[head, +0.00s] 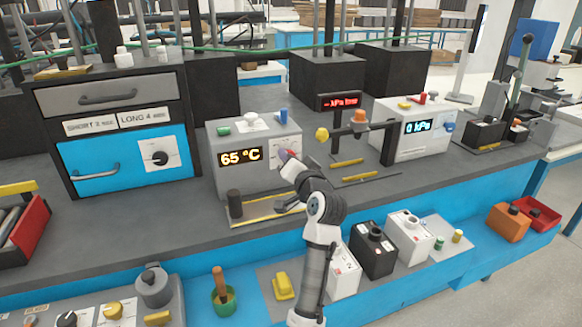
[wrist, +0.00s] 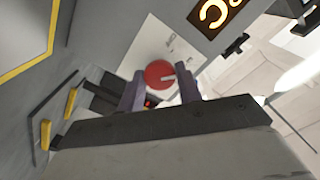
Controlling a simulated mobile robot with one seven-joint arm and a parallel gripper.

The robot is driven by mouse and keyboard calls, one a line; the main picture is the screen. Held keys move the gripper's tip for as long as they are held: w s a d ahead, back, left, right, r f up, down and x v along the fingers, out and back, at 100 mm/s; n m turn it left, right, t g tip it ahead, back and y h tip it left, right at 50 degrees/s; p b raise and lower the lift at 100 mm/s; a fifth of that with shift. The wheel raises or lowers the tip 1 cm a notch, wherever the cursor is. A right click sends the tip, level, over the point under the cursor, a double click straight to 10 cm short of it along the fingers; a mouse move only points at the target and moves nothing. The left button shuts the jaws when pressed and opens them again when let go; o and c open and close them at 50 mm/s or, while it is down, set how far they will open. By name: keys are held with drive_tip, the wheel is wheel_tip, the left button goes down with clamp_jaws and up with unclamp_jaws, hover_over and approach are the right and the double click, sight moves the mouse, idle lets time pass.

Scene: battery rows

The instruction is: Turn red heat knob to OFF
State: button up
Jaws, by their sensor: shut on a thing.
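The red heat knob (wrist: 158,73) shows as a round red disc with a pale pointer mark, on a light plate (wrist: 185,52) in the wrist view. The mark points to the right in that picture. My gripper (wrist: 161,88) has one finger on each side of the knob and is shut on it. In the head view my gripper (head: 285,157) is at the right of the front of the grey heater box (head: 230,185), and it hides most of the knob. The box's display (head: 240,156) reads 65 °C. The plate's lettering is too small to read.
A yellow-edged tray with a dark post (head: 235,204) stands in front of the heater box. A stand with a yellow knob (head: 321,134) is close to the right of my gripper. A white box reading 0 kPa (head: 440,147) is farther right. Batteries (head: 372,254) stand on the lower shelf.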

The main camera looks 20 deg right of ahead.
drive_tip(key=shift+f+n+b, duration=0.1)
drive_tip(key=shift+n+b, duration=2.45)
drive_tip(key=shift+n, duration=1.55)
drive_tip(key=o, duration=1)
drive_tip(key=s+b, duration=0.1)
drive_tip(key=s, duration=1.2)
drive_tip(key=shift+s+b, duration=0.35)
drive_tip(key=shift+s, duration=0.05)
